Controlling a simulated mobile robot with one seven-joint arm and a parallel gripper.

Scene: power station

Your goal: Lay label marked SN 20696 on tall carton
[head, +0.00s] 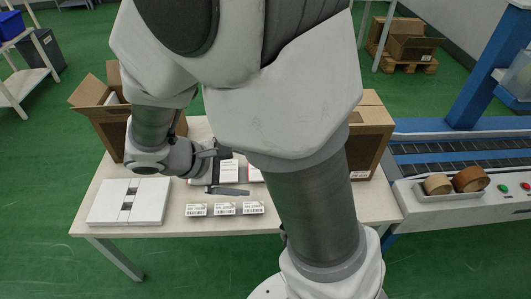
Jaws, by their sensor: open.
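Three small white labels with barcodes lie in a row near the table's front edge: a left label (196,210), a middle label (225,209) and a right label (253,208). Their print is too small to read, so I cannot tell which is SN 20696. A closed brown carton (370,145), apparently the tall carton, stands at the table's right end, partly hidden behind my arm. My gripper (222,172) is open, a little behind the labels, over or beside some dark-edged items with white and red faces. I see nothing held between its fingers.
An open brown carton (105,122) stands at the table's back left. A flat white box (130,201) lies at the front left. Right of the table (165,232) is a conveyor (455,155) with tape rolls (470,179). My arm hides the table's middle.

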